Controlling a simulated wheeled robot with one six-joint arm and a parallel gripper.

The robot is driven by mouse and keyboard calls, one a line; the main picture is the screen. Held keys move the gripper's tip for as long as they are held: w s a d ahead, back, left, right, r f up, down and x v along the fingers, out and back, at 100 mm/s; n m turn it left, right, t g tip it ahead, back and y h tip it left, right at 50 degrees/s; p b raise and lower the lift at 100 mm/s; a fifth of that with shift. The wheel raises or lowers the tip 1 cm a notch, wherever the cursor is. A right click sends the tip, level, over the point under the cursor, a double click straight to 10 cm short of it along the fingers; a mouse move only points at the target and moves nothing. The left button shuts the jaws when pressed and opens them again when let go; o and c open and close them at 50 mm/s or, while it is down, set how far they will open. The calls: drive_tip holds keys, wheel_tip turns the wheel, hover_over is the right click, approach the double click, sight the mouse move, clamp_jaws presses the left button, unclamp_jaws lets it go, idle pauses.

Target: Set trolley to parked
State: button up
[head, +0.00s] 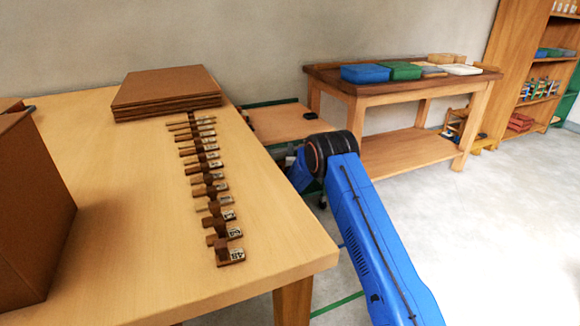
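What looks like the trolley (280,124) stands behind the right edge of the near table, with a flat wooden top and green edging. Its lower part is mostly hidden by the table and my blue arm. A small black item (310,115) is on its top. My arm reaches from the bottom right toward the trolley's front. At its end, my gripper (291,158) shows only as a small grey part beside the table edge. Its fingers are hidden, so I cannot tell whether it is open or touches the trolley.
The near table (120,220) holds a stack of brown boards (166,92), a row of small numbered wooden pieces (218,213) and a brown box (35,215). A workbench (405,84) with trays stands behind. Green lines (338,304) mark the floor. Floor at right is clear.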

drive_tip(key=v, duration=1.5)
drive_tip(key=shift+s, duration=0.2)
drive_tip(key=shift+r, duration=0.1)
drive_tip(key=s+d+r+n+g+y, duration=0.1)
drive_tip(key=s+d+r+n+g, duration=0.15)
drive_tip(key=r, duration=0.55)
drive_tip(key=s+d+r+n+g+y, duration=0.1)
drive_tip(key=s+d+r+n, duration=0.15)
drive_tip(key=r, duration=0.45)
drive_tip(key=s+d+r+n+g+y, duration=0.1)
drive_tip(key=s+d+r+n+g, duration=0.15)
drive_tip(key=s+r, duration=0.4)
drive_tip(key=s+d+r+n+g, duration=0.1)
drive_tip(key=s+r+n, duration=0.25)
drive_tip(key=s, duration=0.55)
drive_tip(key=s+d+n+g, duration=0.2)
drive_tip(key=s+d+n, duration=0.1)
drive_tip(key=s, duration=1.3)
drive_tip(key=s+d+f+n+g, duration=0.1)
drive_tip(key=s+d+n+g, duration=0.2)
drive_tip(key=s, duration=1.4)
drive_tip(key=s+d+n+g+h, duration=0.1)
drive_tip(key=s+d+n+g, duration=0.1)
drive_tip(key=s, duration=1.5)
drive_tip(key=shift+d+n+g, duration=0.4)
drive_tip(key=shift+d+g, duration=0.2)
drive_tip(key=shift+d, duration=0.5)
